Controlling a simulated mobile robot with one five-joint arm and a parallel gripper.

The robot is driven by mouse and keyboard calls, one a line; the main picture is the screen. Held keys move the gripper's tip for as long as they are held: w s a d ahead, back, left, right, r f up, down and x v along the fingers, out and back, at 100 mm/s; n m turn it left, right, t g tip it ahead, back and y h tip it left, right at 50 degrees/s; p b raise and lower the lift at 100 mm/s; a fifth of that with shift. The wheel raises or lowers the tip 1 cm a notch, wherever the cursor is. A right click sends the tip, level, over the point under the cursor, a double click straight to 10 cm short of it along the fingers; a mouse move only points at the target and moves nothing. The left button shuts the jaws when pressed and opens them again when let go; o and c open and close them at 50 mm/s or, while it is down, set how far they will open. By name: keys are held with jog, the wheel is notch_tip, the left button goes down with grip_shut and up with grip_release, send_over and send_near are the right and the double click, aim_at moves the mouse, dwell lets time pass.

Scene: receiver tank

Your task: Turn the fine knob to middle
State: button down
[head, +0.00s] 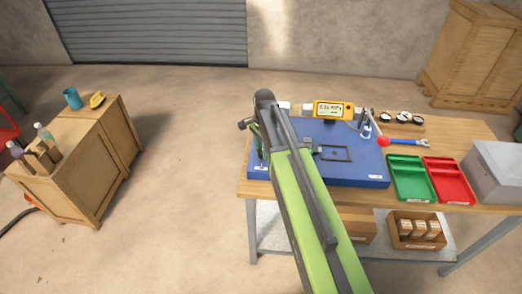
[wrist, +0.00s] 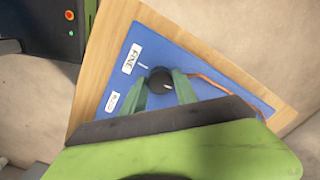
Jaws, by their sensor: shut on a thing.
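The fine knob (wrist: 160,78) is a round black knob on a blue panel (wrist: 208,90), beside a white label reading FINE (wrist: 132,58). My gripper (wrist: 166,88) has one green finger on each side of the knob and is shut on it. A small pale mark shows on the knob's face, but its exact setting is too small to read. In the head view my gripper (head: 256,133) is over the left side of the blue panel (head: 358,174), and my arm hides the knob there.
A yellow meter (head: 334,109) stands behind the panel. Green (head: 412,196) and red (head: 448,199) trays and a grey box (head: 495,168) are to the right on the wooden table (head: 478,130). A wooden cabinet (head: 85,165) stands apart at left, with bare floor between.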

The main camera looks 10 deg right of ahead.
jog(key=n, duration=0.4)
jog(key=shift+w+d+n, duration=0.15)
jog(key=shift+n, duration=0.15)
jog(key=n, duration=0.4)
jog(key=shift+n, duration=0.3)
jog(key=n, duration=0.9)
jog(key=shift+w, duration=0.1)
jog(key=n, duration=0.3)
jog(key=shift+n+g, duration=0.3)
jog(key=n, duration=0.4)
jog(key=shift+n, duration=0.3)
jog(key=n, duration=0.3)
jog(key=shift+n, duration=2.2)
